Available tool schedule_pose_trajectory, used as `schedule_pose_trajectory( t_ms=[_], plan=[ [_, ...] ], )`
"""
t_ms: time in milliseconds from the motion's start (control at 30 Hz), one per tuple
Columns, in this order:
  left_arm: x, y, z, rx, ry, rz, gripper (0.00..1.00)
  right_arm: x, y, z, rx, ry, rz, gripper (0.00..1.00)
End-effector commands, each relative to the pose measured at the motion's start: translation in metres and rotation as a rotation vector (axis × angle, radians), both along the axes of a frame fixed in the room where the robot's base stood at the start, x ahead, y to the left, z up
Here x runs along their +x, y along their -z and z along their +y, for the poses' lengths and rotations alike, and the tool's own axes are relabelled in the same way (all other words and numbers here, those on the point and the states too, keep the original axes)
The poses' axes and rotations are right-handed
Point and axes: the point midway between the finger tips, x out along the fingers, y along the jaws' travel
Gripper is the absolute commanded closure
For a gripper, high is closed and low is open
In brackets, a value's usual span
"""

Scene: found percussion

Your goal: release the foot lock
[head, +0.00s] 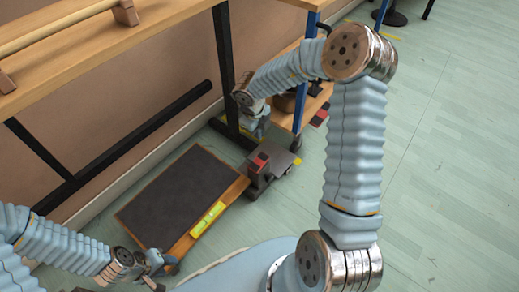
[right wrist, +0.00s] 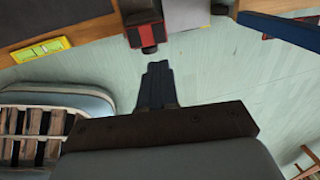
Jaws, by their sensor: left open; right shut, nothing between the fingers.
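The foot lock is a dark block with a red patch (head: 259,161) on the floor, at the corner of the wooden-edged black platform, with a grey plate (head: 284,164) beside it. In the right wrist view the red-and-black block (right wrist: 146,33) stands just beyond my right fingertips, with the grey plate (right wrist: 190,14) to its right. My right gripper (right wrist: 158,70) is shut and empty, with a visible gap to the block. In the head view its fingers are hard to make out. My left gripper (head: 158,264) is open near the platform's front edge, away from the lock.
The black-topped platform (head: 180,195) has a yellow-green label (head: 208,218) on its wooden edge. A wooden table (head: 90,45) with dark legs stands behind, left. A blue-legged cart (head: 302,95) is behind the lock.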

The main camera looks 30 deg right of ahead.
Motion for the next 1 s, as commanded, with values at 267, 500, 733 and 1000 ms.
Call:
schedule_pose_trajectory(
  t_ms=[267,500,733,1000],
  plan=[
    [0.0,0.009,-0.001,-0.001,0.001,0.0,0.57,0.001,0.024,-0.003,0.0,-0.001,0.003,1.0],
    [0.0,0.026,-0.002,-0.006,0.004,0.003,0.57,0.004,0.075,-0.011,0.0,-0.002,0.004,1.0],
    [-0.001,0.04,-0.004,-0.009,0.006,0.007,0.57,0.007,0.118,-0.018,-0.001,-0.002,0.002,1.0],
    [-0.001,0.046,-0.005,-0.011,0.007,0.007,0.57,0.009,0.137,-0.022,-0.002,-0.002,0.0,1.0]
  ],
)
